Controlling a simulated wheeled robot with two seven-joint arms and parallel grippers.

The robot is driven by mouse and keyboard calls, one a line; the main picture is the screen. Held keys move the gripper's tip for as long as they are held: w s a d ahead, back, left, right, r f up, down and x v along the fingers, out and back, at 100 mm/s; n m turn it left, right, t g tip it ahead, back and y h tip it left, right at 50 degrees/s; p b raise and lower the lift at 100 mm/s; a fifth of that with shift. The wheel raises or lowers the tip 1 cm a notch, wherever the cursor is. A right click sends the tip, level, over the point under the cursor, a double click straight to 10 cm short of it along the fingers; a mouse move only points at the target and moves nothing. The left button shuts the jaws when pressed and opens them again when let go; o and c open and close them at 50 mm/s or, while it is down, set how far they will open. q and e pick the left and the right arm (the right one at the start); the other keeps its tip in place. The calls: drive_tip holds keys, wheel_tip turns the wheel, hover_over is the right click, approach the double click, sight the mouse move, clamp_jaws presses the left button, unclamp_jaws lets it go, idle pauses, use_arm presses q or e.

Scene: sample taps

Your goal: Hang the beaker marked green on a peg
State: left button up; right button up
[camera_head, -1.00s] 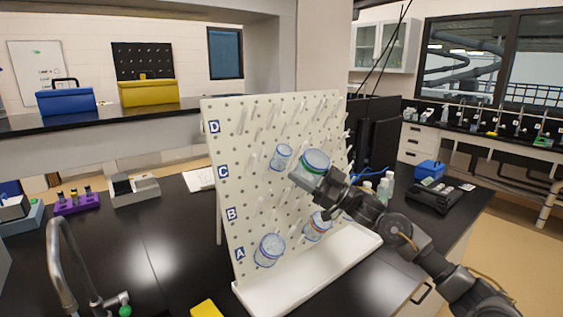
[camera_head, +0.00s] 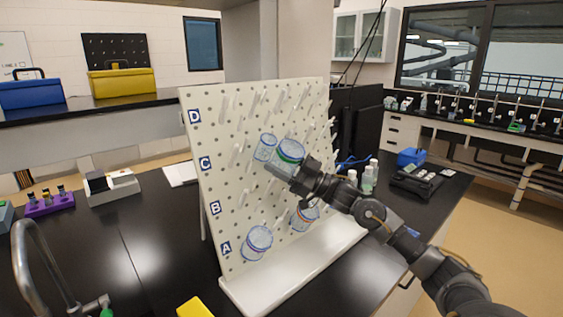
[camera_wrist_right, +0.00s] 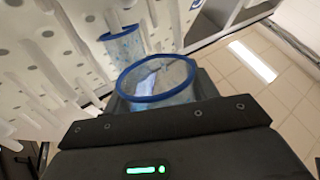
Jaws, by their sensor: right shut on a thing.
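The green-marked beaker (camera_head: 290,150) is clear, with a green band, and is tilted in front of the pegboard (camera_head: 222,180) around row C. My right gripper (camera_head: 284,172) is shut on it from the lower right. In the right wrist view the beaker (camera_wrist_right: 158,82) shows its blue rim and open mouth close in front of my gripper (camera_wrist_right: 160,103). Whether a peg is inside it I cannot tell. White pegs (camera_head: 239,152) stick out of the board; several upper ones are bare. My left gripper is not in view.
Another beaker (camera_head: 264,147) hangs just left of the held one; it also shows in the wrist view (camera_wrist_right: 124,45). Two more hang low: one blue-marked (camera_head: 257,242), one orange-marked (camera_head: 304,217). A white drip tray (camera_head: 290,283) lies below. A tap (camera_head: 30,270) stands at left.

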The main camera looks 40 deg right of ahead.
sight(272, 187)
drive_tip(key=shift+w+a+f+b, duration=0.1)
drive_tip(key=shift+w+f+b, duration=0.75)
drive_tip(key=shift+f, duration=0.6)
drive_tip(key=shift+w+a+f+b, duration=0.1)
drive_tip(key=shift+w+f+b, duration=0.8)
drive_tip(key=shift+f, duration=0.6)
drive_tip(key=shift+w+f+b, duration=0.7)
drive_tip(key=shift+f+b, duration=0.3)
drive_tip(key=shift+f, duration=0.6)
drive_tip(key=shift+a+f, duration=0.15)
drive_tip(key=shift+f, duration=0.05)
drive_tip(key=o, duration=1)
drive_tip(key=shift+s+r, duration=0.1)
drive_tip(key=shift+o, duration=0.2)
drive_tip(key=shift+r, duration=0.1)
